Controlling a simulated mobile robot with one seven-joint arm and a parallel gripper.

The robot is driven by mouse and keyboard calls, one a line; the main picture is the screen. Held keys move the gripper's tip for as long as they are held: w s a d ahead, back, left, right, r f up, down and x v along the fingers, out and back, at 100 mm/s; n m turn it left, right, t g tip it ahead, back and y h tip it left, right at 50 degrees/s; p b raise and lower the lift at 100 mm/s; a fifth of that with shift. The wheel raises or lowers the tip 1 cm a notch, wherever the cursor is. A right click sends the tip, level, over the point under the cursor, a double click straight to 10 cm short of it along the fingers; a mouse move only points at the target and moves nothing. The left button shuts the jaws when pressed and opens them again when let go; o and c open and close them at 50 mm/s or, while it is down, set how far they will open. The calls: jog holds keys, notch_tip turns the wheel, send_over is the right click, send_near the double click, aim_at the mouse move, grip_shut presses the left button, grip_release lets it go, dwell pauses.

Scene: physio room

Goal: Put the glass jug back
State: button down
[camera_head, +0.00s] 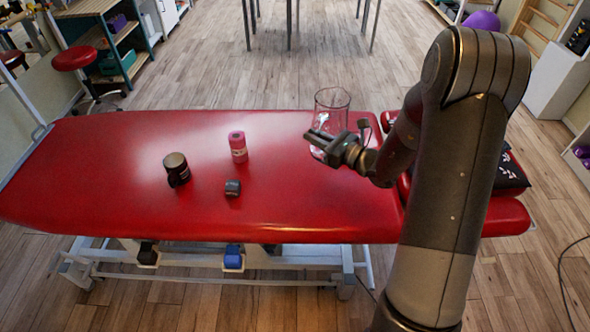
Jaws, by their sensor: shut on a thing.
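The glass jug (331,103) is clear and upright, at the right part of the red treatment table. My gripper (321,139) is at the lower part of the jug on its near side and is shut on it. The gripper hides part of the jug's lower body and base. I cannot tell whether the jug's base touches the table or is a little above it.
On the red treatment table (110,190) stand a black mug (176,169), a pink bottle-like roll (238,147) and a small dark roll (232,188). A dark patterned cushion (508,172) lies at the right end. The table's left part is clear. A red stool (74,59) stands behind.

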jog(key=a+f+n+g, duration=0.1)
jog(key=a+f, duration=0.8)
jog(key=f, duration=0.1)
jog(key=shift+w+a+y, duration=0.35)
jog(key=shift+w+y, duration=0.05)
dwell(0.3)
jog(key=shift+f, duration=0.1)
jog(key=c, duration=1.9)
grip_release()
jog(key=shift+f, duration=0.15)
jog(key=o, duration=0.5)
jog(key=shift+c, duration=0.2)
